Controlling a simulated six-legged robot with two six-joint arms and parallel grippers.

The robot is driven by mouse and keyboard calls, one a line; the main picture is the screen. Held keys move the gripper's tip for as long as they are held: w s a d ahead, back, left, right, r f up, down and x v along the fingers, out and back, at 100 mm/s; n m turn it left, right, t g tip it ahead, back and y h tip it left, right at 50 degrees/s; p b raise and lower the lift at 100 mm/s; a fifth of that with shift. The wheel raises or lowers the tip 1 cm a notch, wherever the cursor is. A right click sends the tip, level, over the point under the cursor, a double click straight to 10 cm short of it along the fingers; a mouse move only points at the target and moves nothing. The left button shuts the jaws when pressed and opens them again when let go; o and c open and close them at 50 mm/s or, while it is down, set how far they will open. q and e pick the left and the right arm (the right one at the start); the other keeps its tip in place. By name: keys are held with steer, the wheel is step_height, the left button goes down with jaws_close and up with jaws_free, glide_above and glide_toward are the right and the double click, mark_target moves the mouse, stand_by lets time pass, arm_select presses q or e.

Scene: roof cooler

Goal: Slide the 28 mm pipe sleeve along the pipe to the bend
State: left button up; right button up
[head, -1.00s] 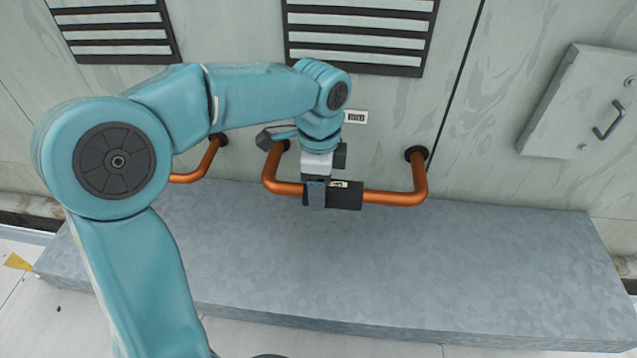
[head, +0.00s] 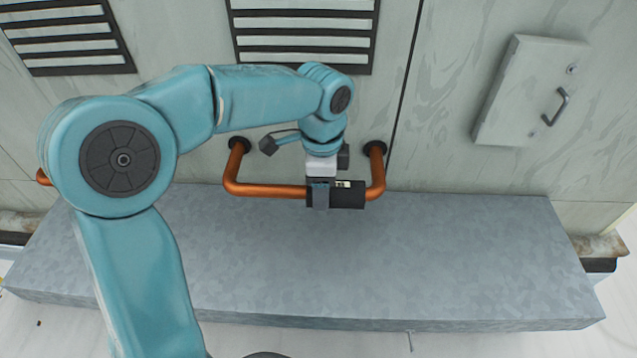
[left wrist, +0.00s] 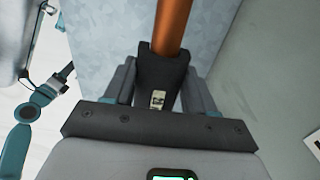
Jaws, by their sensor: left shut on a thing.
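The black pipe sleeve (head: 349,196) sits around the straight run of the copper pipe (head: 265,190), with its right end at the pipe's right bend (head: 376,188). My left gripper (head: 319,196) is shut on the sleeve near its left end. In the left wrist view the sleeve (left wrist: 160,75) lies between the two fingers, with a small pale label on it, and the copper pipe (left wrist: 172,25) runs out of its far end. The fingers hide part of the sleeve. My right gripper is not in view.
Both pipe ends enter the pale wall through dark collars. A grey metal ledge (head: 450,270) lies below the pipe. Louvred vents (head: 303,30) are above, and a panel with a handle (head: 530,90) is at right. The space right of the pipe is clear.

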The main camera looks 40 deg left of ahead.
arm_select(q)
steer(key=o, duration=1.1)
steer(key=shift+s+a, duration=0.1)
steer(key=shift+a, duration=0.15)
steer(key=shift+d, duration=0.15)
steer(key=shift+r, duration=0.1)
step_height(320, 180, up, 16)
steer(key=p, duration=0.1)
steer(key=shift+p, duration=0.35)
